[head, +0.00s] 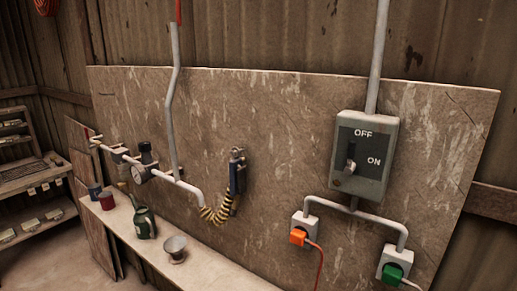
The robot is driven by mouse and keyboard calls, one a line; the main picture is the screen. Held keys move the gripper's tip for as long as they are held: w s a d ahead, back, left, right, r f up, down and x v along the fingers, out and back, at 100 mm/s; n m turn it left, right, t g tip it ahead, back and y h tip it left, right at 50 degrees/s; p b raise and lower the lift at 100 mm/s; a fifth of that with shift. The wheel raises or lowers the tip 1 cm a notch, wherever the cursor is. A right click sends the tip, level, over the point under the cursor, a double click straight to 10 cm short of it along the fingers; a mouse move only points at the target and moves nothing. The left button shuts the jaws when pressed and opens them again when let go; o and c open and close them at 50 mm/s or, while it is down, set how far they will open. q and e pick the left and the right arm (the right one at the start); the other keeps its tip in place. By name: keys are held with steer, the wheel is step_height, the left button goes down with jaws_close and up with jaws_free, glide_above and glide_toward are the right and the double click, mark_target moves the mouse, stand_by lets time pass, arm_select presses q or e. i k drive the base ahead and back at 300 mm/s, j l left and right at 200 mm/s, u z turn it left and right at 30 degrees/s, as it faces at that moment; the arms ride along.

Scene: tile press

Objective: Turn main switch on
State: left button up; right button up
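The main switch (376,192) is a grey metal box on the upright board, right of the middle in the head view. Its dark face reads OFF at the top and ON at the right. A small lever (351,164) sits on the left part of the face, left of the ON mark. It looks roughly upright, in line with neither word clearly; its exact setting is hard to tell. Neither of my grippers is in view, and nothing touches the switch.
An orange plug (298,237) and a green plug (392,275) sit in sockets below the switch. A blue air tool (237,176) with a coiled hose hangs left. A ledge (120,225) holds a funnel (175,248), green can (144,223) and cups. Shelves (22,172) stand far left.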

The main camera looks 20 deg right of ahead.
mark_target(350, 167)
steer(key=l+z, duration=0.1)
steer(key=z, duration=1.1)
steer(key=i+j, duration=0.05)
